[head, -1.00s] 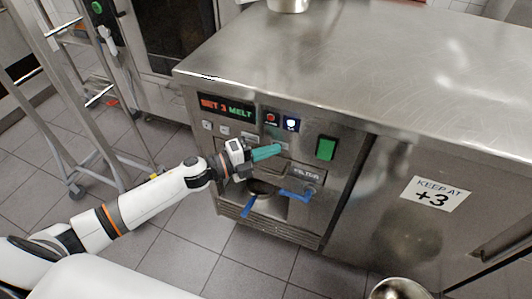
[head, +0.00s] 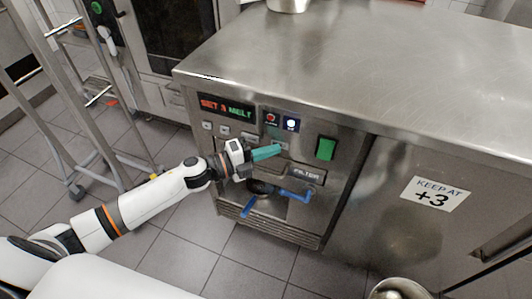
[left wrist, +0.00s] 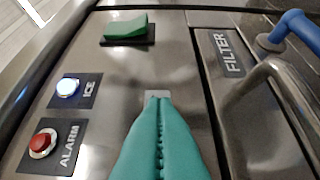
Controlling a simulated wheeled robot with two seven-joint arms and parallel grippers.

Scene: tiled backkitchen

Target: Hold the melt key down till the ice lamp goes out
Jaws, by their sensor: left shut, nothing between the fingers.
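The machine front carries a display (head: 227,107) reading "SET 3 MELT". The ice lamp (head: 291,123) glows bluish white; it also shows lit in the left wrist view (left wrist: 67,87). My left gripper (head: 279,150) has teal fingers, shut and empty, pointing at the panel below the lamps. My right gripper is not in view.
A red alarm lamp (left wrist: 43,143) sits beside the ice lamp. A green rocker switch (head: 326,148) is to the right of my fingers. A filter panel (head: 307,175) and blue-handled levers (head: 296,195) lie below. A wheeled metal frame (head: 90,110) stands at left.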

